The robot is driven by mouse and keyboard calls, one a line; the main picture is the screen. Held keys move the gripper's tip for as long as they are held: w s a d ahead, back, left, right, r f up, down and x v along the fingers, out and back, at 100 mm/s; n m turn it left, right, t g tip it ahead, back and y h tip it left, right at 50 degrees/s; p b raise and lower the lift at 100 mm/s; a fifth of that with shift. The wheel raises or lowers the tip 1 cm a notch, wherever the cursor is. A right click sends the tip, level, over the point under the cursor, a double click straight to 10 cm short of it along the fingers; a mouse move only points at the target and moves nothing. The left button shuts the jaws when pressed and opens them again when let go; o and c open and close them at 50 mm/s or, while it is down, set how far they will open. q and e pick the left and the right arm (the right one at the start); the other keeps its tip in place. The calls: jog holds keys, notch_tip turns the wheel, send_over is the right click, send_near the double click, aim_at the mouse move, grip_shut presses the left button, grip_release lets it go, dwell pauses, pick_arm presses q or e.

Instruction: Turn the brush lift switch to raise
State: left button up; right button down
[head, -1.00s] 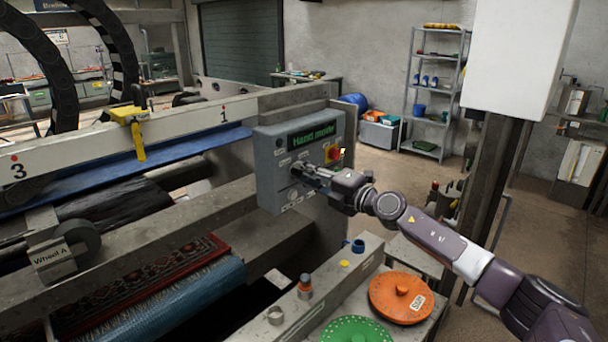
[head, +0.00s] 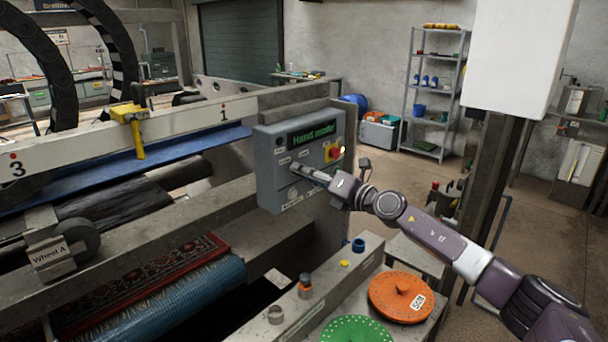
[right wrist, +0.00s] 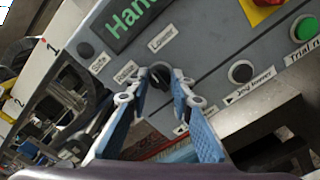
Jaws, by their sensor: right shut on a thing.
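The grey control box (head: 264,185) stands at the end of the machine frame, with a display (head: 311,135) reading "Hand mode". My right gripper (head: 300,168) reaches its panel from the right. In the right wrist view, my right gripper (right wrist: 159,82) has its two blue-padded fingers shut on a small black switch knob (right wrist: 160,71). Small labels sit above the knob; one looks like "Lowered" (right wrist: 162,40). The fingers partly cover the knob, so its exact pointing direction is hard to tell. My left gripper is not in view.
A red switch on a yellow plate (head: 333,154) is at the panel's right. The wrist view shows a green button (right wrist: 304,28) and a black knob (right wrist: 240,72) to the right. Orange (head: 395,290) and green discs (head: 350,330) lie below the box.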

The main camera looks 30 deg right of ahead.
jog(key=shift+f+n+b, duration=0.1)
jog(key=shift+n+b, duration=1.2)
jog(key=shift+n, duration=3)
jog(key=c, duration=1.7)
grip_release()
jog(key=shift+v, duration=5.95)
